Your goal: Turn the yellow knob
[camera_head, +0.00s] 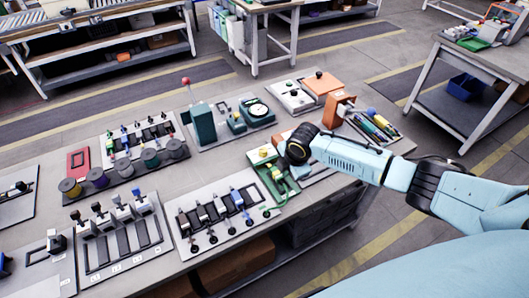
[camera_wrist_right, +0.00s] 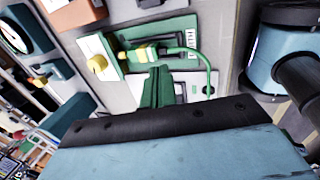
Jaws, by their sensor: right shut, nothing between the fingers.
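A round yellow knob (camera_head: 264,152) sits on a pale block at the far end of a green fixture (camera_head: 262,170) on the bench. In the right wrist view the yellow knob (camera_wrist_right: 97,64) is left of the fingertips, and a smaller yellow part is on the green fixture (camera_wrist_right: 133,60). My right gripper (camera_head: 288,183) hangs over the near side of the fixture, its green fingers together and empty. In the wrist view the right gripper (camera_wrist_right: 158,72) appears apart from the knob. Whether the fingers touch the fixture's other parts is unclear. My left gripper is out of sight.
A teal device with another yellow knob (camera_head: 237,115) stands behind the fixture. A panel of levers (camera_head: 222,213) lies to the left. A green cable (camera_wrist_right: 212,65) curves beside the fingers.

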